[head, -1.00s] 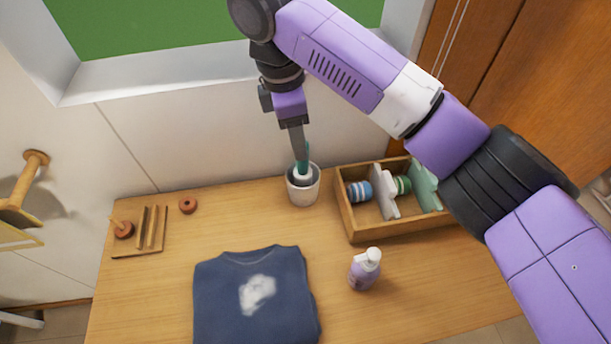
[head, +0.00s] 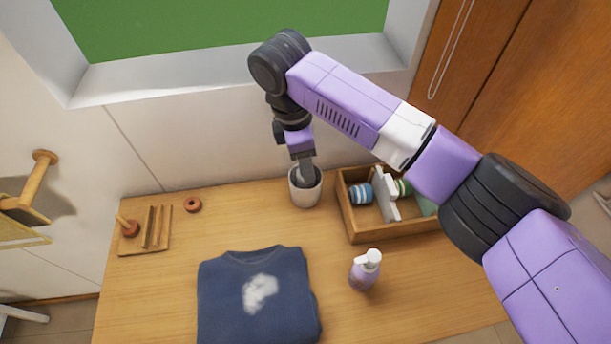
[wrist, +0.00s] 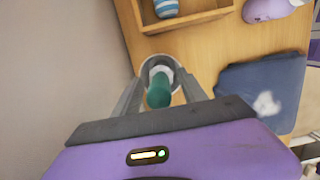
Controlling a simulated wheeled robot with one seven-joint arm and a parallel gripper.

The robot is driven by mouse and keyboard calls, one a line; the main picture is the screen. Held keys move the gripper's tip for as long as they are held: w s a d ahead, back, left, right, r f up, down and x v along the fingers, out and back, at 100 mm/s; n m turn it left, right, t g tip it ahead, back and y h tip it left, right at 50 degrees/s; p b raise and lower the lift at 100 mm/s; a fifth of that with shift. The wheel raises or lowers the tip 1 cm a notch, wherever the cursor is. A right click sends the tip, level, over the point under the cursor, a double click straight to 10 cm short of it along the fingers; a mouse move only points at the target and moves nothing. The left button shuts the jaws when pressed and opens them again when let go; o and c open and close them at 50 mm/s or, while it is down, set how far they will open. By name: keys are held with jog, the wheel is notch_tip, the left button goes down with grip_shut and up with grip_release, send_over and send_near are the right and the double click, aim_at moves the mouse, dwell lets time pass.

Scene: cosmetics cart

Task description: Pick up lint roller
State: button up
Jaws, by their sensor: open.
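The lint roller (wrist: 159,90) shows in the wrist view as a teal-green handle with a white part below it, standing in a white cup (head: 305,194). In the head view the roller is hidden behind my gripper. My gripper (head: 307,178) points down at the cup's mouth. In the wrist view its two fingers (wrist: 158,92) are apart, one on each side of the green handle. I see gaps between the fingers and the handle. The fingertips are at the cup's rim.
A wooden box (head: 352,228) with rolls and white and green items stands right of the cup. A wooden rack (head: 160,247) and a brown ring (head: 193,205) are at left. The wall is close behind.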

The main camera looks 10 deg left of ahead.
grip_shut()
jog(key=shift+r, duration=0.1)
